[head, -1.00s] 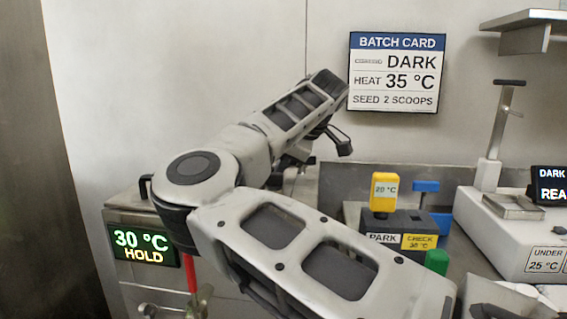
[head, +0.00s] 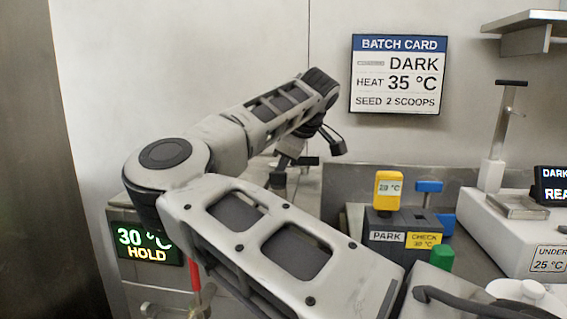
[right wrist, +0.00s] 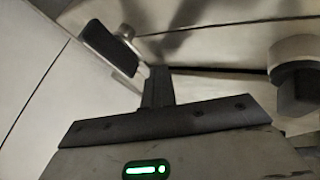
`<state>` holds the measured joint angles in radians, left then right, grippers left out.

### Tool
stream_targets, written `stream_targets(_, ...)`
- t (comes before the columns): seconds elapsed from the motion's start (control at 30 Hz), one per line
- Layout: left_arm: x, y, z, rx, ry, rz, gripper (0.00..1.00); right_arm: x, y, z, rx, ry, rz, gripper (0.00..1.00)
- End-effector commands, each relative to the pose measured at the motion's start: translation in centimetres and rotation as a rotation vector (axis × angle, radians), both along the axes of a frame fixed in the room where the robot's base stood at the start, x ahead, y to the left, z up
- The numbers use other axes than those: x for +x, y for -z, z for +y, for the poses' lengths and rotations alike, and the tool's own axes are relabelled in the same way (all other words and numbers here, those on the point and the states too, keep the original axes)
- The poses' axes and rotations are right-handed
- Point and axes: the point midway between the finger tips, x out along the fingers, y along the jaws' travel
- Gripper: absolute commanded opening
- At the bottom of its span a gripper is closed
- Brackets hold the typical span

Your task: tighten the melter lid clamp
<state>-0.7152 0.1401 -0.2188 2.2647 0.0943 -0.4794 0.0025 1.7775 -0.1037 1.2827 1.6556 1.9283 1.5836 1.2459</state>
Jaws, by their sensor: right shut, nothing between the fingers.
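My right gripper (head: 280,178) hangs below the wrist behind my forearm, partly hidden. In the right wrist view, the right gripper's dark fingers (right wrist: 158,82) are shut and empty. A metal bar with a black grip (right wrist: 112,50) lies just beyond them at upper left, possibly the clamp handle; contact is unclear. My left gripper is out of view.
A red upright part (head: 195,274) stands beside the display. A dark PARK/CHECK block (head: 388,222) holds a yellow 29 °C thermometer (head: 388,190). A white machine (head: 500,228) stands at right. The batch card (head: 398,75) hangs on the wall. A round pale-and-dark knob (right wrist: 295,65) shows in the wrist view.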

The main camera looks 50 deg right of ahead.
Motion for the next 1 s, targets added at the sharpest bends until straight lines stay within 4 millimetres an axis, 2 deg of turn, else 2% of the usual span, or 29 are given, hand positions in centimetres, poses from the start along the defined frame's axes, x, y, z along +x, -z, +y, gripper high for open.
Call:
stream_targets(0.1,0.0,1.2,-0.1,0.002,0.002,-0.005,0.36,-0.7,0.2,1.7,-0.001,-0.001,-0.006,0.0)
stream_targets(0.2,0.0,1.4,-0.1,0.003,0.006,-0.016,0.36,-1.9,0.0,3.3,0.004,0.004,-0.003,0.0)
stream_targets(0.23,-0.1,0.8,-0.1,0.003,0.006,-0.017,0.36,-2.4,-1.3,3.3,0.004,0.005,-0.005,0.0)
stream_targets(0.4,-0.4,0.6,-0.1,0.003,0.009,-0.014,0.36,-4.7,-4.5,4.3,0.007,0.005,-0.002,0.0)
stream_targets(0.6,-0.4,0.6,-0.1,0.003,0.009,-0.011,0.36,-6.5,-7.0,5.0,0.008,0.004,0.003,0.0)
stream_targets(0.8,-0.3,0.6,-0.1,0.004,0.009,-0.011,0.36,-7.2,-7.9,5.3,0.009,0.004,0.005,0.0)
stream_targets(1.0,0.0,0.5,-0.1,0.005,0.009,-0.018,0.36,-7.3,-8.0,5.4,0.009,0.004,0.006,0.0)
